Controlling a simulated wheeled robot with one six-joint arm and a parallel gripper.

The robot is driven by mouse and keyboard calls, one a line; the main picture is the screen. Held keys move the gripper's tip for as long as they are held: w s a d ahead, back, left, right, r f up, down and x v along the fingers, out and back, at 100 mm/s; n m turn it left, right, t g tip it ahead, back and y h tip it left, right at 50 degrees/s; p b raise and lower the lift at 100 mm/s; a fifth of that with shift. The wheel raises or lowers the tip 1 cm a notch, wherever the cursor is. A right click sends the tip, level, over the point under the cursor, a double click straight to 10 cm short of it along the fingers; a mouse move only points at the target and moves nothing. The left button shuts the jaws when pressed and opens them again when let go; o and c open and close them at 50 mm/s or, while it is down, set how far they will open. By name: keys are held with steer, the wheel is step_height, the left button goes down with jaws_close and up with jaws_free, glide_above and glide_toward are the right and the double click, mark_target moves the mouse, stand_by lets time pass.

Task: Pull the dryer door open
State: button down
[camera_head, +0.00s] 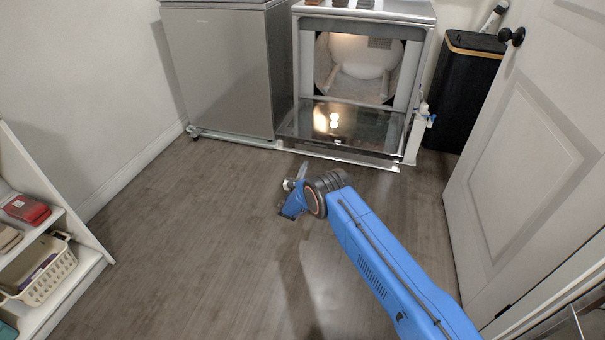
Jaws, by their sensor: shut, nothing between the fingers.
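The dryer (417,70) stands at the back, right of centre. Its glossy dark door (375,128) is swung down and forward, hinged along the bottom, so the lit drum opening (358,70) shows behind it. My blue gripper (287,199) is at the end of my arm, over the floor in front of the door and apart from it. It is shut with nothing in it. Its fingertips are small and partly hidden in this view.
A white room door (530,150) stands at the right. White shelves (78,270) stand at the left. The middle floor is clear.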

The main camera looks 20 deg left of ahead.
steer(key=shift+r, duration=1.85)
steer(key=shift+a+r, duration=0.1)
steer(key=g, duration=0.2)
glide_toward(307, 140)
steer(key=shift+w+d+r, duration=0.1)
steer(key=shift+w+r, duration=0.05)
steer(key=shift+w, duration=0.7)
steer(key=shift+w+d+r, duration=0.1)
steer(key=shift+w+r, duration=0.05)
steer(key=shift+w, duration=0.7)
steer(key=shift+w+d+r, duration=0.1)
steer(key=shift+w+r, duration=0.05)
steer(key=shift+w, duration=0.7)
steer(key=shift+f, duration=0.1)
